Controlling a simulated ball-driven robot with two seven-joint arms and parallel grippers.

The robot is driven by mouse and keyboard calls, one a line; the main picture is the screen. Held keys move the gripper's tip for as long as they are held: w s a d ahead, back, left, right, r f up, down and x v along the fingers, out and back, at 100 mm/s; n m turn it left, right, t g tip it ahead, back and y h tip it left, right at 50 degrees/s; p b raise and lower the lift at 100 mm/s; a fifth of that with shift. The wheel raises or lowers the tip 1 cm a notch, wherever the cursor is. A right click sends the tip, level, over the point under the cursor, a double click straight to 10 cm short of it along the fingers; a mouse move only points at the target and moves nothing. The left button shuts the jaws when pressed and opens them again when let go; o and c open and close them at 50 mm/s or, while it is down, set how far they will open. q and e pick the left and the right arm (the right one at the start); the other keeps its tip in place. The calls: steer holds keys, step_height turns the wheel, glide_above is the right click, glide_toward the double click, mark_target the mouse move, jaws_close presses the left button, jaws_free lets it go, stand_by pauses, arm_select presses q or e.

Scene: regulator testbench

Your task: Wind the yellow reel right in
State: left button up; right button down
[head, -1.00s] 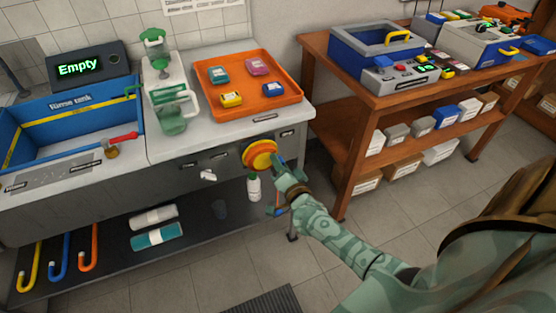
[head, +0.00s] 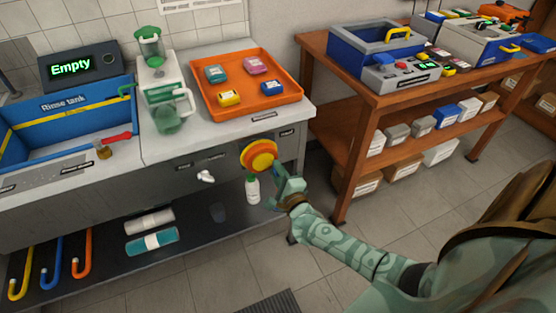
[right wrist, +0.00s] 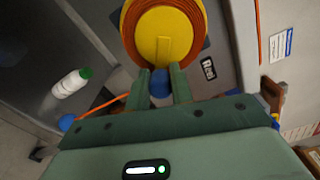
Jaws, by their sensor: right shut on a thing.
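The yellow reel (head: 258,154) is a round yellow hub with an orange outer ring, mounted on the front of the grey bench. In the right wrist view the reel (right wrist: 164,35) stands just ahead of my fingertips. My right gripper (head: 279,183) is below and right of the reel in the head view. In the right wrist view its two fingers (right wrist: 160,88) are shut on a small blue piece (right wrist: 160,82), which lies in front of the reel's lower edge. The fingers hide part of the blue piece, and I cannot tell how it joins the reel. My left gripper is not in view.
An orange tray (head: 291,114) with several small packs sits on the bench above the reel. A white bottle (head: 252,190) stands below. A wooden table (head: 350,88) is to the right. An orange line (right wrist: 105,105) runs beside my gripper.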

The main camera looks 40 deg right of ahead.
steer(key=shift+a+f+m+b, duration=0.25)
steer(key=shift+f+m+b, duration=0.1)
steer(key=shift+m, duration=0.7)
steer(key=shift+a+f+m+b, duration=0.25)
steer(key=shift+m+b, duration=0.05)
steer(key=shift+m, duration=0.75)
steer(key=c, duration=1.2)
jaws_free()
steer(key=shift+c, duration=0.2)
steer(key=shift+r, duration=0.1)
steer(key=shift+s+a, duration=0.1)
steer(key=shift+s, duration=0.3)
steer(key=p+v, duration=0.3)
steer(key=v, duration=1.2)
steer(key=shift+s, duration=0.25)
